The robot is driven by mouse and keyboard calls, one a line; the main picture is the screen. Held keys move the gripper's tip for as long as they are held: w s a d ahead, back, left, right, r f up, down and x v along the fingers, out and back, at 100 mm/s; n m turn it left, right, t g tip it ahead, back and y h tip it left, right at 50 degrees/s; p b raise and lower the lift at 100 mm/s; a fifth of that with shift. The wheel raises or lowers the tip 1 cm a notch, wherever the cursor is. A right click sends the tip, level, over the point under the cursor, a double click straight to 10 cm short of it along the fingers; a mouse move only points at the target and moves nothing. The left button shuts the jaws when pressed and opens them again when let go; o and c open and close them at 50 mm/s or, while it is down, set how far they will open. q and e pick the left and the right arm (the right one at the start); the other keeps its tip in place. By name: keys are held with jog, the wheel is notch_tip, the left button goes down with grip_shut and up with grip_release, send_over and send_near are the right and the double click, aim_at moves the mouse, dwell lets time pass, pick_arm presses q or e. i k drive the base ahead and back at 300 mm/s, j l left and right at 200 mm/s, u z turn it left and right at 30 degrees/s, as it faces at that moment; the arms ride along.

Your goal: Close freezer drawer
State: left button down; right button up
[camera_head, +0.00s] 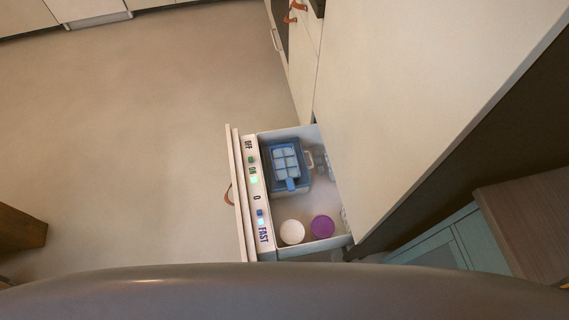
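The freezer drawer (236,185) is pulled out from the tall pale cabinet (400,90), and its inside shows from above. Its front panel faces left, with a brown leather pull (228,195) on the outer face. A control strip (255,200) with OFF, ON and FAST labels and lit buttons runs just behind the front. In the drawer lie a blue ice cube tray (286,163), a white round tub (292,232) and a purple round tub (322,227). Neither gripper shows in the head view.
Open floor (120,130) lies to the left of the drawer. A brown wooden piece (20,231) stands at the left edge. Another cabinet part with leather pulls (293,12) is at the top. A teal cabinet (455,243) with a wooden top (530,215) stands at lower right.

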aim_at(261, 241)
jog(key=k+j+z, duration=0.15)
jog(key=j, duration=0.3)
jog(key=k+j+z, duration=0.15)
jog(key=j, duration=0.25)
jog(key=j+z, duration=0.15)
jog(key=j, duration=0.4)
jog(key=j+z, duration=0.15)
jog(key=j, duration=0.4)
jog(key=i+z, duration=0.15)
jog(key=i, duration=0.15)
